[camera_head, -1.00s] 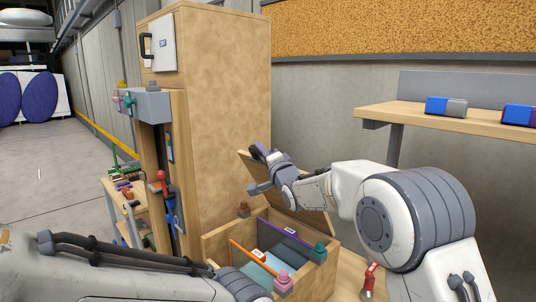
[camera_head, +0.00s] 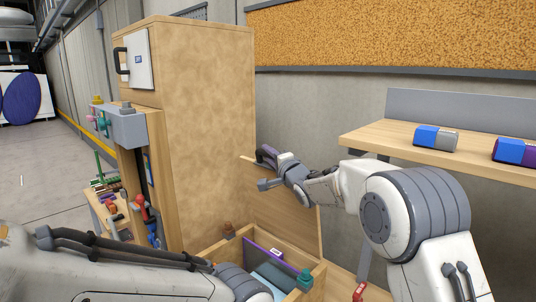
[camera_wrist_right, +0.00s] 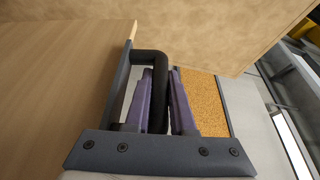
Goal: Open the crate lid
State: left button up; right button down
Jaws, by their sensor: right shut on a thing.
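The wooden crate (camera_head: 317,279) stands low in the head view, with its lid (camera_head: 285,222) raised steeply along the back side. The crate's inside is exposed from above. My right gripper (camera_head: 266,160) is at the lid's upper left corner. In the right wrist view, its purple fingers (camera_wrist_right: 160,98) are shut around the lid's black bar handle (camera_wrist_right: 150,56). The lid's pale wood (camera_wrist_right: 60,85) fills the left of that view.
A tall wooden cabinet (camera_head: 200,130) stands close behind and left of the lid. Dividers, including a purple one (camera_head: 262,252), and a teal knob (camera_head: 305,279) are at the crate.

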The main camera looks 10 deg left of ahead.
jog(key=shift+a+r, duration=0.1)
jog(key=shift+r, duration=0.05)
jog(key=c, duration=0.8)
grip_release()
jog(key=shift+w, duration=0.1)
jog(key=shift+o, duration=0.2)
jog(key=shift+d, duration=0.2)
jog(key=shift+d, duration=0.1)
jog(key=b+v, duration=0.5)
jog(key=v, duration=0.5)
jog(key=shift+s, duration=0.2)
